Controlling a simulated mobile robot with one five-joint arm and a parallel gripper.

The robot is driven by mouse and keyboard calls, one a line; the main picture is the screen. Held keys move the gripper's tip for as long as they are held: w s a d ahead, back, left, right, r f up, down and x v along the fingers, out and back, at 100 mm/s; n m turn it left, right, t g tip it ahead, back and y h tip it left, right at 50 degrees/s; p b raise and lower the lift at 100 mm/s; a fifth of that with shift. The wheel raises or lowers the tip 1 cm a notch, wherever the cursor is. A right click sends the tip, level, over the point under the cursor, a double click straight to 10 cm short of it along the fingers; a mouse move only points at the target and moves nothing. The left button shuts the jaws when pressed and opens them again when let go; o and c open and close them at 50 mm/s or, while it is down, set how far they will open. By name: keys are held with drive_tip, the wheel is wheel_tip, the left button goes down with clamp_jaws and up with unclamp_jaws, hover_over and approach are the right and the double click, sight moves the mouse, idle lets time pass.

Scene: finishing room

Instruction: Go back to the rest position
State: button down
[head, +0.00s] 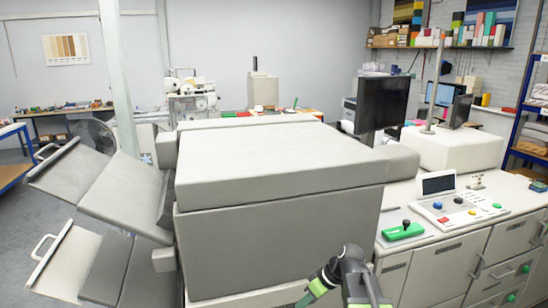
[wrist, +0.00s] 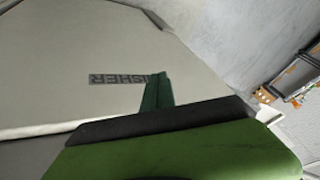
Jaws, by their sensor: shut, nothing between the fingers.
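My gripper shows in the wrist view (wrist: 157,92) as dark green fingers closed together, with nothing between them. Behind the fingers is the pale cover of a machine, with a dark label (wrist: 112,79) that appears upside down and is partly hidden by the fingers. In the head view my dark arm with green parts rises at the bottom, right of centre, in front of the big grey machine (head: 275,235). I cannot tell whether the gripper touches the machine.
Open tray flaps (head: 125,195) stick out at the machine's left. At right is a cabinet with a control panel (head: 455,208) and a green block with a black knob (head: 403,231). A black monitor (head: 382,104) stands behind. Grey floor (head: 60,195) shows at left.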

drive_tip(key=s+d+f+m+g+h, duration=0.1)
drive_tip(key=s+d+f+m+h, duration=0.2)
drive_tip(key=s+d+m+h, duration=0.3)
drive_tip(key=s+d+m, duration=0.1)
drive_tip(key=m, duration=0.2)
drive_tip(key=shift+s+d+f, duration=0.2)
drive_tip(key=shift+s, duration=0.15)
drive_tip(key=shift+a, duration=0.1)
idle(0.6)
